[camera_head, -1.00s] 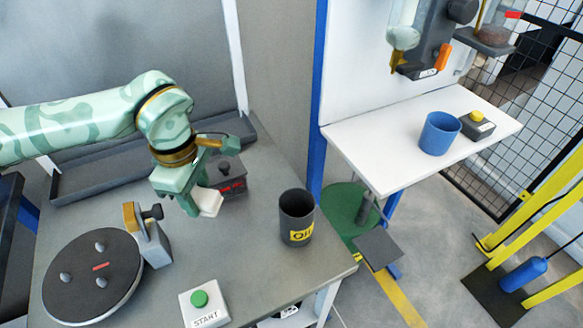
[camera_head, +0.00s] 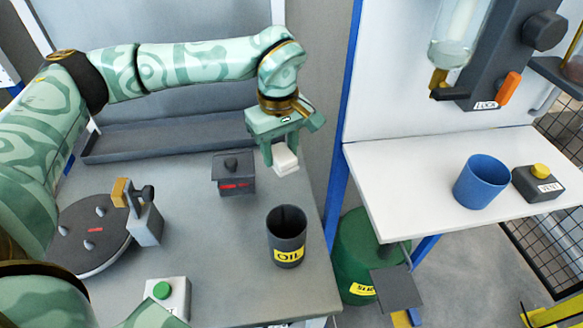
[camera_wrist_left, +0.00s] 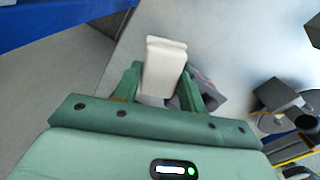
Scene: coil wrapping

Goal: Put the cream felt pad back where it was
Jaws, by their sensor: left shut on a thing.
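The cream felt pad (camera_head: 284,157) is a small pale block held in my left gripper (camera_head: 281,163). In the left wrist view the pad (camera_wrist_left: 162,66) sits between the two green fingers (camera_wrist_left: 160,88), which are shut on it. The gripper points down above the grey table (camera_head: 205,255), near its right edge, behind the OIL cup and to the right of the dark box with a knob. Part of the right arm seems to show at the bottom left of the head view, but its gripper is not seen.
The dark OIL cup (camera_head: 287,240) stands at the table's right edge. The dark knobbed box (camera_head: 233,175), the round turntable (camera_head: 82,251) and the START button box (camera_head: 168,296) also stand there. A white shelf (camera_head: 420,190) with a blue cup (camera_head: 481,184) is to the right.

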